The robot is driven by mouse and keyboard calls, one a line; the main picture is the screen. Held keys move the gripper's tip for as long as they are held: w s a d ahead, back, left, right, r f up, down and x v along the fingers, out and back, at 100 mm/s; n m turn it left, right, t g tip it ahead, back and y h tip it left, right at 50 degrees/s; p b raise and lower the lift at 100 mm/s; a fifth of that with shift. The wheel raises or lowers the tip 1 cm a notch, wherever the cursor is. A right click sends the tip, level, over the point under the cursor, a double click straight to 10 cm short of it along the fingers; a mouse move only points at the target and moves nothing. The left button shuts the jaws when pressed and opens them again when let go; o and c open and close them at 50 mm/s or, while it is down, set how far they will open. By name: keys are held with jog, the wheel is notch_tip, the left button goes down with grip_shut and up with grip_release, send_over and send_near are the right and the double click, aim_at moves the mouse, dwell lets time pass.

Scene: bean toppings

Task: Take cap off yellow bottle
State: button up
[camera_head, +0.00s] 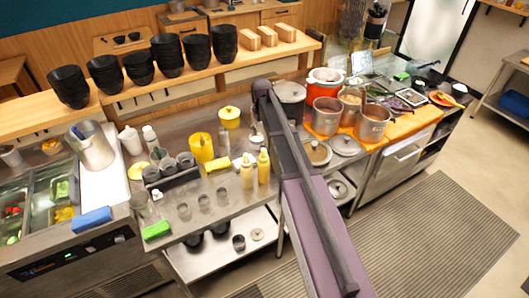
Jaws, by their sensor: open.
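Two pale yellow squeeze bottles stand upright side by side near the front edge of the steel counter: a left yellow bottle (247,176) and a right yellow bottle (264,170). Each has a narrow pointed yellow cap on top, and both caps appear to be on. My arm, purple and dark grey, rises from the bottom of the picture just right of these bottles and bends near the shelf. My gripper cannot be made out; my own arm seems to hide it. No contact with either bottle shows.
A yellow container (202,148), yellow sponge (218,166) and yellow lidded pot (229,119) stand nearby. Clear glasses (204,202) are left of the bottles. A pot lid (316,153) lies right of my arm. Black bowls (167,55) line the shelf behind.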

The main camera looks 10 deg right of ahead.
aim_at(263, 149)
jog(key=shift+f, duration=0.1)
notch_tip(263, 149, down, 8)
jog(key=b, duration=0.8)
jog(key=shift+f+b, duration=0.2)
jog(key=shift+b, duration=0.15)
jog(key=f+b, duration=0.3)
jog(key=shift+w+d+f, duration=0.1)
jog(key=shift+w+d, duration=0.15)
jog(key=shift+d, duration=0.1)
jog(key=shift+f+b, duration=1)
jog(key=shift+b, duration=0.1)
jog(key=c, duration=0.8)
